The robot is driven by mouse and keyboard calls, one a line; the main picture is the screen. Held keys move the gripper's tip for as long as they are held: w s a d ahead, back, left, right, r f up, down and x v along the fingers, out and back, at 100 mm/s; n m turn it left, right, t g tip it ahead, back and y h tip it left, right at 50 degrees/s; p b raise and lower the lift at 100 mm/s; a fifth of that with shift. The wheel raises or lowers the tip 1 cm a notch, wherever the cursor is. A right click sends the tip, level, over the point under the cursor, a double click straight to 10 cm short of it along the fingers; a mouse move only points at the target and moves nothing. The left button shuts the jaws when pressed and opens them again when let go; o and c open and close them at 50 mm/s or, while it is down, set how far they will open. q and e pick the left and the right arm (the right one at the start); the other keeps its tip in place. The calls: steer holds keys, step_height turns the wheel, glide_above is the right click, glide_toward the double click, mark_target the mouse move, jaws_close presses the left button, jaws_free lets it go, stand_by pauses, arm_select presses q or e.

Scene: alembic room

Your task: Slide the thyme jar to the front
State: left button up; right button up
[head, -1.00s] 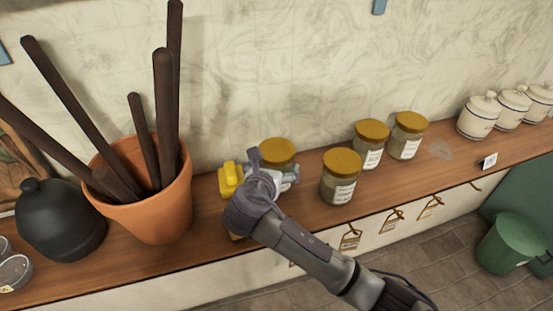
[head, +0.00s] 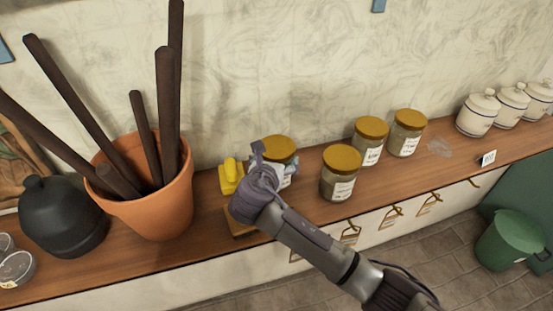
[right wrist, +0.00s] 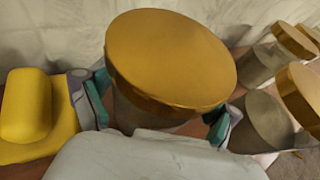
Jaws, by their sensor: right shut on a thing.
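A glass jar with a gold lid (head: 279,149) stands on the wooden shelf, partly hidden behind my right gripper (head: 272,172). In the right wrist view its gold lid (right wrist: 172,58) fills the middle, and the fingers of my right gripper (right wrist: 160,108) are shut on the jar's sides. Its label is too hidden to read, so I cannot tell if it is the thyme jar. Other gold-lidded jars stand to its right: a near one (head: 341,174), and two further back, (head: 369,142) one beside another jar (head: 407,134). My left gripper is not in view.
A yellow object (head: 231,176) is close to the held jar's left. A terracotta pot (head: 150,205) with dark rods and a black jar (head: 62,220) stand further left. White lidded canisters (head: 477,116) stand far right. The shelf's front edge drops to the floor.

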steer(key=shift+s+d+p, duration=0.15)
steer(key=shift+s+p, duration=0.2)
steer(key=shift+p, duration=0.15)
steer(key=shift+s+d+p, duration=0.25)
steer(key=shift+s+p, duration=0.4)
steer(key=shift+s, duration=0.05)
steer(key=shift+s+d+p, duration=0.2)
steer(key=shift+s+p, duration=0.45)
steer(key=shift+s, duration=0.1)
steer(key=shift+s+d+p, duration=0.25)
steer(key=shift+s+p, duration=0.4)
steer(key=shift+s, duration=0.05)
steer(key=shift+s+d+f+p, duration=0.1)
steer(key=shift+s+d+p, duration=0.15)
steer(key=shift+s+p, duration=0.4)
steer(key=shift+s+d+f+p, duration=0.1)
steer(key=shift+s+d+p, duration=0.15)
steer(key=shift+s, duration=0.6)
steer(key=o, duration=1.2)
steer(key=shift+c, duration=0.2)
steer(key=shift+o, duration=0.2)
steer(key=shift+r, duration=0.1)
steer(key=shift+w, duration=0.1)
